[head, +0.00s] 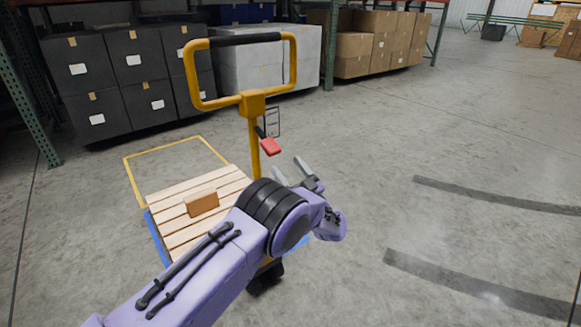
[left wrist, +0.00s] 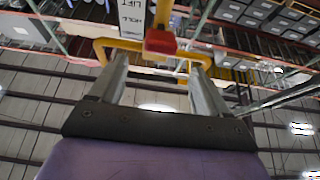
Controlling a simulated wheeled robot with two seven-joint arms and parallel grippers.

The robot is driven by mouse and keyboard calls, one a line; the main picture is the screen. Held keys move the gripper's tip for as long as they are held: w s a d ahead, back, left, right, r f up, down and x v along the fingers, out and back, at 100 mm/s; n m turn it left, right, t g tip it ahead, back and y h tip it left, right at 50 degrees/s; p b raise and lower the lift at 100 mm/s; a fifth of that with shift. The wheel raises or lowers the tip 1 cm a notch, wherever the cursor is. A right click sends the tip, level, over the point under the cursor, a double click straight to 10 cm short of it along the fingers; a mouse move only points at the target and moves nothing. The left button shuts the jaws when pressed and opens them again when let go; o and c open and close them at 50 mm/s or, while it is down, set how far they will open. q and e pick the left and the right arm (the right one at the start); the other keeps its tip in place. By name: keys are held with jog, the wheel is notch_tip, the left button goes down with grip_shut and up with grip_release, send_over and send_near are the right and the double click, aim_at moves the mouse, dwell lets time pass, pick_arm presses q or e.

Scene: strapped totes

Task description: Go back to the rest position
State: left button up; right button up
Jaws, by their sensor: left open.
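My left gripper (head: 293,172) is in the middle of the head view, at the end of my purple arm. Its two grey fingers are apart, with nothing between them. The left wrist view shows the same open fingers (left wrist: 160,85) from behind, pointing up toward the shelving and ceiling. A yellow-handled pallet truck (head: 253,105) stands just beyond the gripper. A red part (head: 270,146) on its post is close to the fingertips in the head view; I cannot tell whether they touch. My right gripper is not in view.
Dark bins (head: 135,68), a grey crate (head: 265,68) and cardboard boxes (head: 375,42) stand on racks behind. The concrete floor at right is clear, with dark stripes.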

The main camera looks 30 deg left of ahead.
pick_arm(q)
notch_tip(320, 180, down, 13)
jog(key=s+d+m+t+h, duration=0.1)
jog(key=s+m+t+h, duration=0.1)
jog(key=m+t+h, duration=0.6)
jog(key=s+f+n+g+h+p, duration=0.1)
jog(key=s+f+g+h+p, duration=0.1)
jog(key=s+f+g+h, duration=0.55)
jog(key=s+f+g+p, duration=0.1)
jog(key=s+f+g, duration=0.1)
jog(key=s, duration=0.9)
jog(key=s+d+f+g+h+p, duration=0.1)
jog(key=s+f+g, duration=0.1)
jog(key=s, duration=1)
jog(key=s+d+f+g+h+p, duration=0.1)
jog(key=s+f, duration=0.3)
jog(key=s, duration=0.7)
jog(key=shift+s+d+g, duration=0.25)
jog(key=shift+s+g, duration=0.05)
jog(key=shift+g, duration=0.35)
jog(key=shift+h, duration=0.25)
